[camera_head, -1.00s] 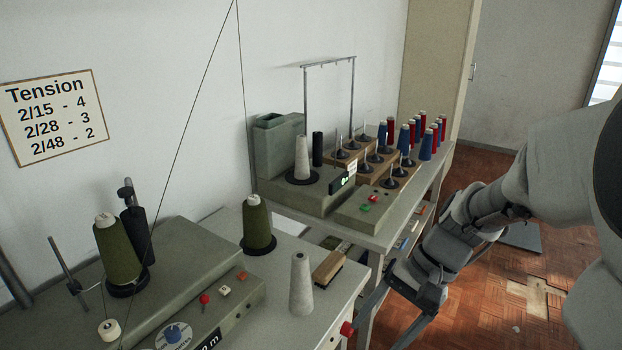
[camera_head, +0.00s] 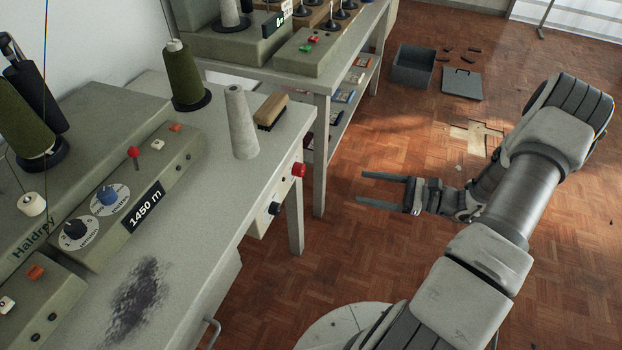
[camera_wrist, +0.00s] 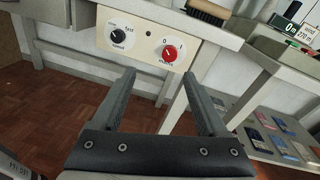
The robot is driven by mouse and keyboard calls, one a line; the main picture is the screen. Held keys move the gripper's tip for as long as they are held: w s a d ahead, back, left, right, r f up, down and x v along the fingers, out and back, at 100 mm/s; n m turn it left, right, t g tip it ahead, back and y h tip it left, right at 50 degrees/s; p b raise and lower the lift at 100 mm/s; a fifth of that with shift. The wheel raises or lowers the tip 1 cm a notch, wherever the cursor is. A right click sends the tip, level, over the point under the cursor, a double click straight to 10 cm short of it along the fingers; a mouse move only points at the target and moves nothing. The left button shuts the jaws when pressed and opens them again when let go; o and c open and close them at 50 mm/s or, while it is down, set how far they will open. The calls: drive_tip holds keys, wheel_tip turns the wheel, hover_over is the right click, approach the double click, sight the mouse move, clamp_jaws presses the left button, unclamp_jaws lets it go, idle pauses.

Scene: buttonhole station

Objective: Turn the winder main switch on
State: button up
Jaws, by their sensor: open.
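The main switch is a red rotary knob (camera_wrist: 170,53) with marks 0 and 1 above it, on a cream panel (camera_wrist: 146,43) under the table's front edge. I cannot clearly tell which mark it points to. In the head view the red knob (camera_head: 298,169) sticks out from the panel's side. My gripper (camera_head: 363,188) is open and empty, to the right of the knob and apart from it. In the wrist view my gripper (camera_wrist: 158,75) has its fingers spread, with the knob beyond them, between the tips and nearer the right one.
A black speed knob (camera_wrist: 118,40) sits left of the switch on the same panel. The winder table (camera_head: 190,235) carries a grey cone (camera_head: 242,125), a brush (camera_head: 270,111) and the winder. A second table with shelves (camera_head: 322,125) stands behind. Open floor lies right.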

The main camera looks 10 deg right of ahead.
sight(304, 171)
drive_tip(key=w+a+f+b, duration=0.1)
drive_tip(key=w+a, duration=0.2)
drive_tip(key=a, duration=0.1)
drive_tip(key=w+a+m+t+b, duration=0.1)
drive_tip(key=w+a, duration=0.3)
drive_tip(key=w+a+f+t+b, duration=0.1)
drive_tip(key=w+a, duration=0.2)
drive_tip(key=a, duration=0.1)
drive_tip(key=shift+w+a+f+m, duration=0.1)
drive_tip(key=shift+w+f+m, duration=0.1)
drive_tip(key=shift+f+m, duration=0.2)
clamp_jaws()
